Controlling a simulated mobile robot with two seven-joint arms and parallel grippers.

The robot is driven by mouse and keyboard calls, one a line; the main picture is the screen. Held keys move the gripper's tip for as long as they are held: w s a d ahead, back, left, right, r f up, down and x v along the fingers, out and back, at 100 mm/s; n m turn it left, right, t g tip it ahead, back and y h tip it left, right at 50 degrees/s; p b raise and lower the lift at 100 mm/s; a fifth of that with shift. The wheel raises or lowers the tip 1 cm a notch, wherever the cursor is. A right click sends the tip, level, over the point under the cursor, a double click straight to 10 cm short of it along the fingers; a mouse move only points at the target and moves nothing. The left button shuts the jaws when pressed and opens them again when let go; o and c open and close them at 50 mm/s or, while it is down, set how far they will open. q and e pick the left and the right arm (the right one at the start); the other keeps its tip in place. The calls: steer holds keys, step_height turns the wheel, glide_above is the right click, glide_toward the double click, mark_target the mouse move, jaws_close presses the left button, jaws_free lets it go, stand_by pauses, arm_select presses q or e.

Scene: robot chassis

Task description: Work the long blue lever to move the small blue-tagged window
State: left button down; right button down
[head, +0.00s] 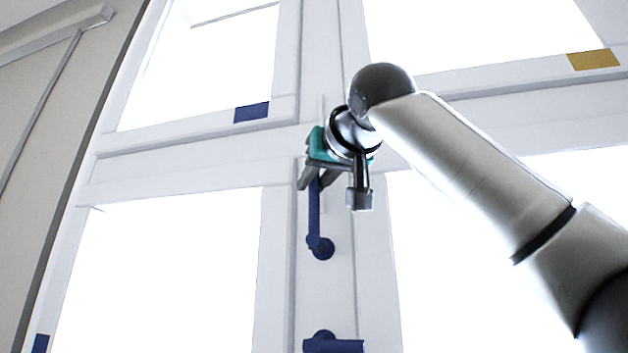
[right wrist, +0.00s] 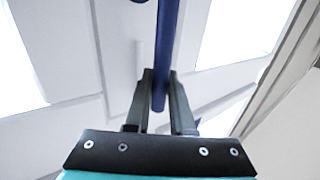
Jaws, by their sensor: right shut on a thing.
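The long blue lever (head: 314,210) stands upright on the white window post, its round pivot at the bottom. My right gripper (head: 313,182) is shut on the lever's upper part. In the right wrist view the lever (right wrist: 166,45) runs between the fingers of the gripper (right wrist: 160,80), which hide part of it. The upper left window (head: 285,60) has a blue tag (head: 252,112) on its bottom rail. I cannot tell whether it is ajar. My left gripper is not in view.
A shorter blue handle (head: 335,346) sits below the lever, cut by the picture's bottom edge. The upper right window carries a yellow tag (head: 593,59). Another blue tag (head: 40,343) is at the lower left. A grey wall panel (head: 50,110) borders the left side.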

stand_by(0.3)
steer(key=s+a+f+n+t+y+b, duration=0.1)
steer(key=s+f+n+t+y+b, duration=0.2)
steer(key=b, duration=0.9)
steer(key=shift+s+a+f+n+t, duration=0.2)
steer(key=shift+s+f+n+t, duration=0.5)
steer(key=shift+f+n, duration=0.5)
steer(key=shift+w+y, duration=0.1)
steer(key=shift+y, duration=0.2)
steer(key=c, duration=0.8)
jaws_free()
steer(key=shift+o, duration=0.2)
steer(key=b+v, duration=0.7)
steer(key=v, duration=0.8)
steer(key=shift+f, duration=0.2)
